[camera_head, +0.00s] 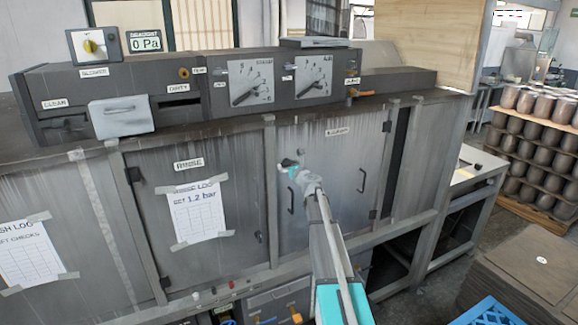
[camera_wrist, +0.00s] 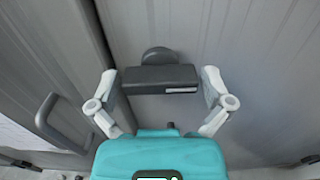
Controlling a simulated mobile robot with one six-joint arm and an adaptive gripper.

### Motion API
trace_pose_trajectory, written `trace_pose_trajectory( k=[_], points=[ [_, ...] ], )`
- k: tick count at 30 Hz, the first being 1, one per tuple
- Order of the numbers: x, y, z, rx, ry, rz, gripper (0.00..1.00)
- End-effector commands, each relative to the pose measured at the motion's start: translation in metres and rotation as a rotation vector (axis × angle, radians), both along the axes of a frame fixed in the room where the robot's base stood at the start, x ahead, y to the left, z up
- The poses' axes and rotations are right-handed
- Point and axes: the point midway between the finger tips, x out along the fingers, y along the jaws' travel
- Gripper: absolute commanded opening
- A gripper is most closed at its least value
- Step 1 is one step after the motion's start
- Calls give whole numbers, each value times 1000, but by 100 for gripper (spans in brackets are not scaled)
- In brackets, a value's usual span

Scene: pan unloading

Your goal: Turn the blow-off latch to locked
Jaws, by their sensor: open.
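The blow-off latch shows in the wrist view as a dark grey bar (camera_wrist: 160,80) with a small pale label, in front of a round dark knob (camera_wrist: 158,56). The bar lies nearly level across that picture. My gripper (camera_wrist: 161,84) is open, with one finger at each end of the bar; whether they touch it I cannot tell. In the head view my gripper (camera_head: 290,172) is at the upper left of the grey right-hand door (camera_head: 335,215). The dark latch (camera_head: 288,162) is small there and partly hidden by the gripper.
The RINSE door (camera_head: 150,215) with a paper log (camera_head: 196,212) is to the left. A blue crate (camera_head: 490,314) and brown stacked sheets (camera_head: 525,265) stand at lower right.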

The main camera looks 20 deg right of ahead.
Motion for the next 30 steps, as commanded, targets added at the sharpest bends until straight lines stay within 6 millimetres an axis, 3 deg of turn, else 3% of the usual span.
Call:
trace_pose_trajectory(
  k=[5,6,15,16,30],
  points=[
    [0,0,0,0,0,0,100],
    [0,0,0,0,0,0,96],
    [0,-1,0,0,0,0,41],
    [1,-3,0,0,0,1,38],
    [0,-1,0,-87,-3,-2,38]
  ],
)
